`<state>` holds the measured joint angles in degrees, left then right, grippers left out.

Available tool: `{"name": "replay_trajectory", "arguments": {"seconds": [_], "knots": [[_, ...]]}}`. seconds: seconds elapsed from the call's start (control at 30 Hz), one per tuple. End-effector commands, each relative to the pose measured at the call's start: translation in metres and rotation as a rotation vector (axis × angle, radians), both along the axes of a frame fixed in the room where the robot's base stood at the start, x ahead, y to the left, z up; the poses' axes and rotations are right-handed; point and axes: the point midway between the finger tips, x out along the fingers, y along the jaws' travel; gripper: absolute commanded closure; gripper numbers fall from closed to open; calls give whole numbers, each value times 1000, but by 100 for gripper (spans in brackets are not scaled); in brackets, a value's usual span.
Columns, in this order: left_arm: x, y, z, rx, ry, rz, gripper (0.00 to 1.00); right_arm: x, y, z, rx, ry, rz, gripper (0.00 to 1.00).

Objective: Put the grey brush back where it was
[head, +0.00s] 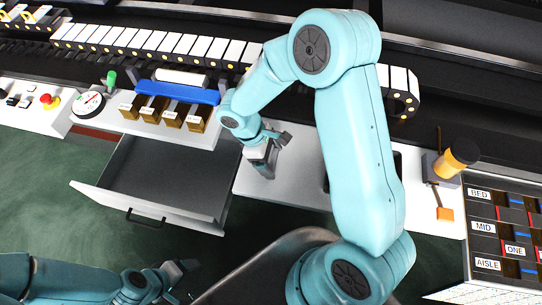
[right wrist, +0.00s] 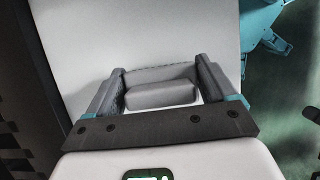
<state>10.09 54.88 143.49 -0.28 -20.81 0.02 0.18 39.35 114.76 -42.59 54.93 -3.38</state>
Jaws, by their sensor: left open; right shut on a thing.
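The grey brush (right wrist: 162,94) shows in the right wrist view as a grey block between the two fingers of my right gripper (right wrist: 160,90). My right gripper (head: 265,158) is shut on it, over the white counter top (head: 300,188) in the head view. The gripper and arm hide much of the brush there, and I cannot tell whether it touches the counter. My left gripper (head: 182,272) is open and empty at the lower left, over the green floor and away from the counter.
An open grey drawer (head: 150,212) juts out left of my right gripper. Labelled brown bins (head: 172,118) and a blue bar (head: 178,92) stand behind it. An orange-topped device (head: 457,157) and a labelled rack (head: 500,235) are at right. A conveyor chain (head: 165,42) runs along the back.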

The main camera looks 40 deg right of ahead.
Motion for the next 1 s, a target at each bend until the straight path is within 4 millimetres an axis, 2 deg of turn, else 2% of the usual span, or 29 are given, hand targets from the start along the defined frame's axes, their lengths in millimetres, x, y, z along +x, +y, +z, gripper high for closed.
{"name": "replay_trajectory", "arguments": {"seconds": [0.17, 0.2, 0.23, 0.57, 0.7, 0.77, 1.0], "knots": [[0, 0, -7, 0, 1, 0, 29, 1, 0, -7, 0, 0, 0, 58], [0, 0, -5, 0, 1, 0, 29, 1, 0, -5, 0, 0, 0, 6], [0, 0, -5, 0, 0, 0, 29, 1, 0, -5, 0, 0, 0, 0], [0, 0, -4, 0, 1, 0, 29, 1, 0, -4, 0, -1, 0, 0], [0, 0, 2, 0, 0, 0, 29, 3, 1, 6, -1, -4, 0, 0], [0, 0, -2, 0, 0, 0, 29, 7, 4, 14, -1, -8, 1, 0], [0, 0, -9, 0, 1, 0, 29, 23, 19, 67, 1, -9, 1, 0]]}}
